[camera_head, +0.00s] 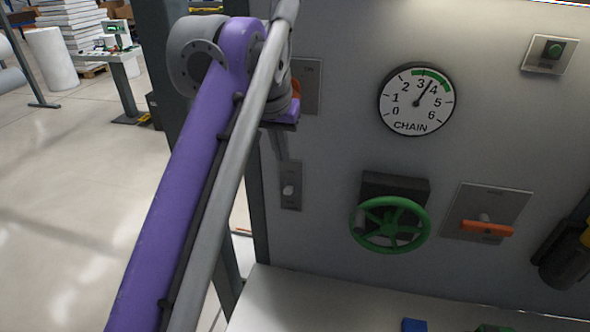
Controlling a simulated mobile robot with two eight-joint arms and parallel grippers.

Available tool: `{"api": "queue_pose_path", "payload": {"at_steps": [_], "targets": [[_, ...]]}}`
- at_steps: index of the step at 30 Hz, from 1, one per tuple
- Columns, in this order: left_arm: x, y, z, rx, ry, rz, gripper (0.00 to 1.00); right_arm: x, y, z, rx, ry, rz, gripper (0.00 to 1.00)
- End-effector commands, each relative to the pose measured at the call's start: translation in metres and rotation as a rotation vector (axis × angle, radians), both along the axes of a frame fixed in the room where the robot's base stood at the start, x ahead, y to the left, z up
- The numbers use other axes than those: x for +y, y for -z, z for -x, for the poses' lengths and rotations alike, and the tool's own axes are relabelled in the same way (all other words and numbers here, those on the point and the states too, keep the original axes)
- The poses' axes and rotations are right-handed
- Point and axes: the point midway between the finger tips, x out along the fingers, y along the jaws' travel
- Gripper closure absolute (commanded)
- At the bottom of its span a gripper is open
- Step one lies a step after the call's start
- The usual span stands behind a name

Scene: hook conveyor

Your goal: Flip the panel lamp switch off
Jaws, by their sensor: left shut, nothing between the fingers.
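A narrow grey switch plate (291,171) with a small pale toggle (288,191) is on the left part of the grey wall panel. It is most likely the lamp switch; its label is too small to read. The toggle appears to point downward. My left gripper (282,152) hangs from the purple arm just above the toggle, its narrow fingers shut and empty. It overlaps the upper part of the plate in the picture; I cannot tell whether it touches. My right gripper does not show.
A plate (311,86) is partly hidden behind my wrist. A pale worktop (300,300) lies below; open floor is at left.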

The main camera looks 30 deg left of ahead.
Motion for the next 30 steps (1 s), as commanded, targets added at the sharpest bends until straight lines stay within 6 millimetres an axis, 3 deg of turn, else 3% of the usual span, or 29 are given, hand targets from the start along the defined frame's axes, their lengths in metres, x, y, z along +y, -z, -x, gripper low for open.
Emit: {"api": "queue_pose_path", "payload": {"at_steps": [11,24,30], "targets": [[0.001,0.009,-0.003,0.0,0.001,0.0,1.0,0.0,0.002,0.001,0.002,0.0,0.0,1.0],[0.007,0.078,-0.028,0.0,0.001,0.0,1.0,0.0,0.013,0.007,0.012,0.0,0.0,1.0],[0.008,0.093,-0.034,0.0,0.001,0.0,1.0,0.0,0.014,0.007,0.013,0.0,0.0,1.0]]}}
